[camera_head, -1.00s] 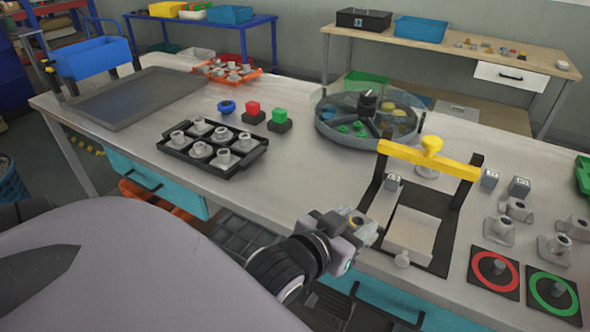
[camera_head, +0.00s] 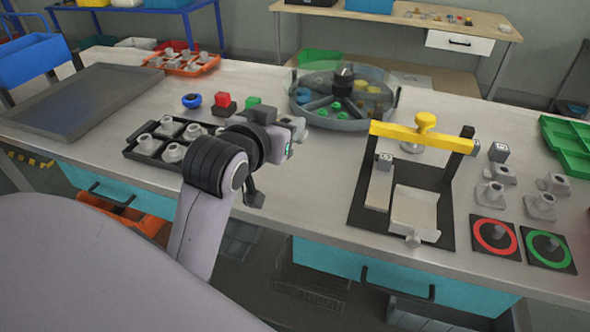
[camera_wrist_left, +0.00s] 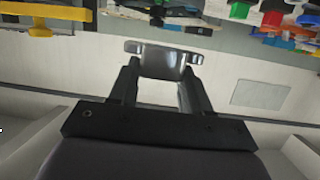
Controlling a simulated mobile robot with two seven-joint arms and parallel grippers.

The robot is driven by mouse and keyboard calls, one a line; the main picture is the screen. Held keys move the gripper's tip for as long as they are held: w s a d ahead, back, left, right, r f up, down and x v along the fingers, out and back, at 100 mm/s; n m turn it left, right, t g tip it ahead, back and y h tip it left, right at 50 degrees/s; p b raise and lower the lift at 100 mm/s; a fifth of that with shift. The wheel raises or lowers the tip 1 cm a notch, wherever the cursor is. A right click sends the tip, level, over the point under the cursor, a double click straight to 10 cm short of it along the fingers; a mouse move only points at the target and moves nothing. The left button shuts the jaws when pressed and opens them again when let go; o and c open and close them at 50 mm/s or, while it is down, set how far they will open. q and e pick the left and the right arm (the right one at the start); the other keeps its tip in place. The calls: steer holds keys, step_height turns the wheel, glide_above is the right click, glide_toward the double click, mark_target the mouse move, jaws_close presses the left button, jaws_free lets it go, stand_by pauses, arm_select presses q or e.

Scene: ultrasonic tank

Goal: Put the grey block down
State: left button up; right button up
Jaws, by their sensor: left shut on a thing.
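My left gripper (camera_head: 292,130) is above the workbench, right of the black tray of grey parts. In the left wrist view its two dark fingers are shut on a shiny grey block (camera_wrist_left: 165,60) with a lug on each side. The block is at the fingertips, with the pale bench top behind it. In the head view the wrist and fingers largely hide the block. My right gripper is not in view.
The black tray (camera_head: 127,153) stands left of my gripper, partly hidden by my arm. A round segmented tank (camera_head: 345,122) is behind. A black fixture with a yellow bar (camera_head: 420,137) stands right. Bare bench top (camera_head: 325,175) lies between.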

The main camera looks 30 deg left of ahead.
arm_select(q)
step_height(320, 180, up, 5)
steer(key=n+y, duration=0.1)
glide_above(273, 190)
step_height(273, 190, down, 14)
steer(key=b, duration=0.3)
steer(key=shift+s+f, duration=0.1)
steer(key=shift+f, duration=0.05)
steer(key=shift+f+b, duration=0.45)
steer(key=shift+f, duration=2.25)
steer(key=shift+f, duration=0.2)
steer(key=o, duration=1.3)
steer(key=shift+c, duration=0.2)
steer(key=shift+r, duration=0.1)
